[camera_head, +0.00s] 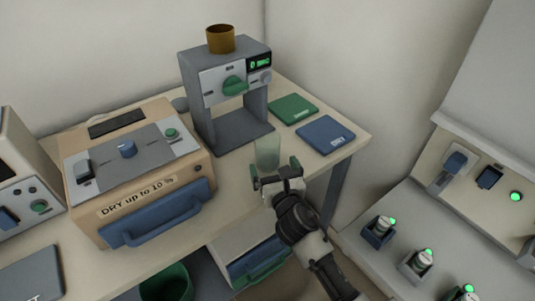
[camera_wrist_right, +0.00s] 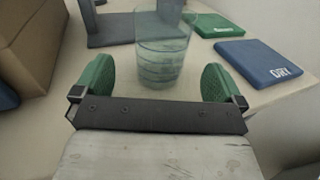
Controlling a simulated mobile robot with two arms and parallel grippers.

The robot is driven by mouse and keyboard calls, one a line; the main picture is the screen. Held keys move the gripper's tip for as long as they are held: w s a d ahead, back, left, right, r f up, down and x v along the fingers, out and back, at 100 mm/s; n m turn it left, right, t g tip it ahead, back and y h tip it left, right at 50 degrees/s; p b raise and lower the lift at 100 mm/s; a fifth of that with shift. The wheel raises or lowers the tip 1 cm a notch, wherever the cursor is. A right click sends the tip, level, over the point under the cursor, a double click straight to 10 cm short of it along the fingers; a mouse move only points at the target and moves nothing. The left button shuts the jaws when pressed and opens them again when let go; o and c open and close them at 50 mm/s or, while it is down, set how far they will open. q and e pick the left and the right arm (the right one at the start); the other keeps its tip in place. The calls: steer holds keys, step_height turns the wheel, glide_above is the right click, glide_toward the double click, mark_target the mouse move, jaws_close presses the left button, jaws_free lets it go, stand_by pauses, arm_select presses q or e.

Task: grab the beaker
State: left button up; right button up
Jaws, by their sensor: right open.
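The beaker (camera_head: 267,152) is a clear, greenish glass standing upright on the table, in front of the grey machine. It also shows in the right wrist view (camera_wrist_right: 163,50), ahead of the fingers and roughly centred between them. My right gripper (camera_head: 276,181) is open at the table's front edge, just on the near side of the beaker. Its green finger pads show in the right wrist view (camera_wrist_right: 155,85), one on each side, with nothing held. Whether the fingertips reach beside the beaker's wall is hard to tell. My left gripper is not in view.
A grey machine (camera_head: 225,95) with a brown cup (camera_head: 220,39) on top stands behind the beaker. A green pad (camera_head: 293,109) and a blue pad (camera_head: 326,134) lie to its right. A beige furnace (camera_head: 135,165) stands on the left. Bare tabletop surrounds the beaker.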

mark_target(271, 159)
steer(key=x, duration=0.6)
steer(key=shift+f+b, duration=0.15)
steer(key=shift+b, duration=0.15)
steer(key=shift+d, duration=0.1)
steer(key=c, duration=1)
